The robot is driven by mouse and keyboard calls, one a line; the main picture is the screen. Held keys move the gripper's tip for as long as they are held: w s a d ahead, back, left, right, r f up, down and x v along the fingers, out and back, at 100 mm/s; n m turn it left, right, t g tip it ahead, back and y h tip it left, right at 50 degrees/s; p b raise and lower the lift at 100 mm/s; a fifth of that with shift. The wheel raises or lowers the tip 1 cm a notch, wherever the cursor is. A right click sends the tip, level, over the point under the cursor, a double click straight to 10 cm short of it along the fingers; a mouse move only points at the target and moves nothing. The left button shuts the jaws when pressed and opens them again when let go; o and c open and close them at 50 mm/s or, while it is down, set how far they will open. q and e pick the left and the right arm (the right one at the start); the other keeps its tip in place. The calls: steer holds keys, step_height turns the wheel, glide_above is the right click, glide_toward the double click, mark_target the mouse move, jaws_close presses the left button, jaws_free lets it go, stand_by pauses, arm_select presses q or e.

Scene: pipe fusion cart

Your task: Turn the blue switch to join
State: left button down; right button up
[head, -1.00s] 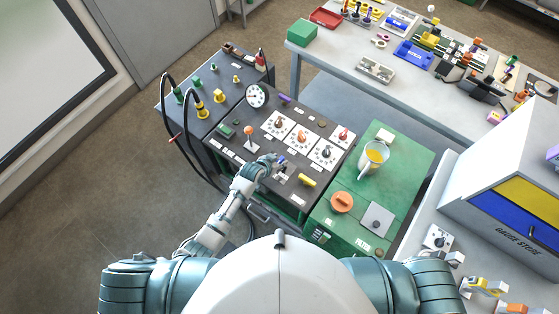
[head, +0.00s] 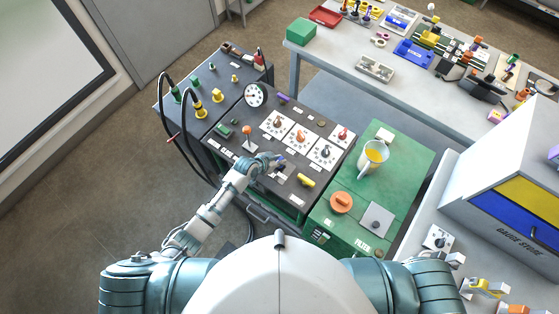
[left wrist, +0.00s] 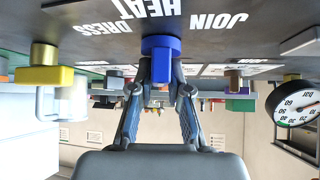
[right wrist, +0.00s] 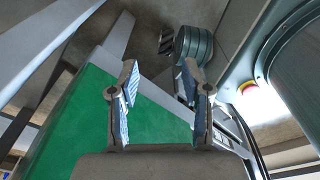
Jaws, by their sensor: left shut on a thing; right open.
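The blue switch (left wrist: 161,46) sits on the dark panel (left wrist: 263,46) in the left wrist view, which shows the panel upside down. White labels DRESS, HEAT and JOIN are printed around the switch. My left gripper (left wrist: 160,85) is shut on the blue switch, one finger on each side. In the head view my left gripper (head: 272,163) is at the front middle of the panel and mostly hides the switch. My right gripper (right wrist: 160,100) is open and empty in the right wrist view, with a green surface beyond it.
A yellow handle (head: 306,180) lies just right of my left gripper. An orange-topped lever (head: 247,132) stands to its left. Several dials and a round gauge (head: 255,95) are behind. The green cabinet (head: 394,170) on the right carries a jug (head: 373,157).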

arm_select(q)
steer(key=m+g+b, duration=0.1)
steer(key=m+b, duration=0.1)
steer(key=m+g+h+b, duration=0.1)
steer(key=m+b, duration=0.1)
steer(key=b, duration=0.1)
steer(key=m+g+h+b, duration=0.1)
steer(key=m+g+b, duration=0.1)
steer(key=b, duration=0.1)
steer(key=shift+f, duration=0.25)
steer(key=shift+s+m+g+b, duration=0.1)
steer(key=shift+m+g+b, duration=0.4)
steer(key=shift+b, duration=0.25)
arm_select(e)
step_height(320, 180, down, 10)
arm_select(q)
steer(key=shift+r+m+g+b, duration=0.15)
steer(key=shift+m+g+b, duration=0.2)
steer(key=shift+b, duration=0.2)
steer(key=shift+d+r, duration=0.1)
arm_select(e)
steer(key=shift+w+a+r, duration=0.2)
steer(key=shift+w+a, duration=0.05)
steer(key=shift+w, duration=0.55)
steer(key=shift+w+a+r, duration=0.2)
steer(key=shift+w, duration=0.55)
steer(key=shift+w+a+r, duration=0.2)
steer(key=shift+w+a, duration=0.05)
steer(key=shift+w, duration=0.55)
